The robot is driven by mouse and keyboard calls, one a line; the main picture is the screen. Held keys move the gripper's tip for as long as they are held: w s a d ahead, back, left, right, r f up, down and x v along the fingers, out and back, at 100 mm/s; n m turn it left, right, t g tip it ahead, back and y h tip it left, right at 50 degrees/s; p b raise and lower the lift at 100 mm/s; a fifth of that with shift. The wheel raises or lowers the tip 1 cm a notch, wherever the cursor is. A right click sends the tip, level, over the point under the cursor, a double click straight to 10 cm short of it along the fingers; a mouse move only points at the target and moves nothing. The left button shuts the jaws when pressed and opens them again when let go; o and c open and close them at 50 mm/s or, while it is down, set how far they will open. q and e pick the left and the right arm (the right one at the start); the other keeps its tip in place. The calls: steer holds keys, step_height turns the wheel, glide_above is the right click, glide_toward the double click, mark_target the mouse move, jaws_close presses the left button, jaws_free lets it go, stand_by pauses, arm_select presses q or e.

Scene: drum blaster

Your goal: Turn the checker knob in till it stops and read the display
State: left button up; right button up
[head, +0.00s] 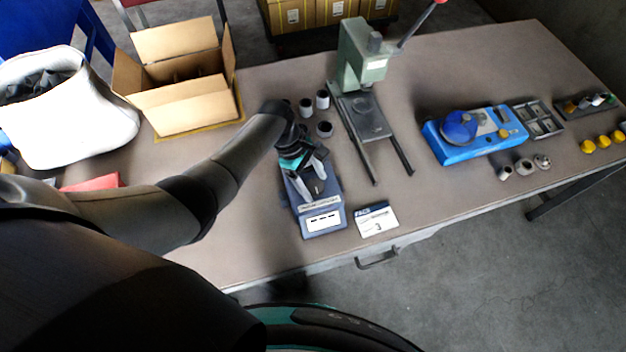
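The checker (322,222) is a small dark blue device near the table's front edge, left of the press. Its white display (324,221) faces the front and shows short dark dashes. My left gripper (313,184) points down over the checker's body, behind the display. Its two light grey fingers are apart, with a dark part of the checker between them. The knob is not clearly visible, and I cannot tell whether the fingers touch it. My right gripper is not in view.
A white card (377,220) lies right of the checker. A green press (362,60) with a red-tipped lever stands behind. Several small cylinders (324,128) stand beside it. An open carton (185,85) and white sack (75,120) are left; a blue fixture (450,150) is right.

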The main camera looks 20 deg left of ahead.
arm_select(q)
steer(key=c, duration=1.1)
steer(key=shift+c, duration=0.2)
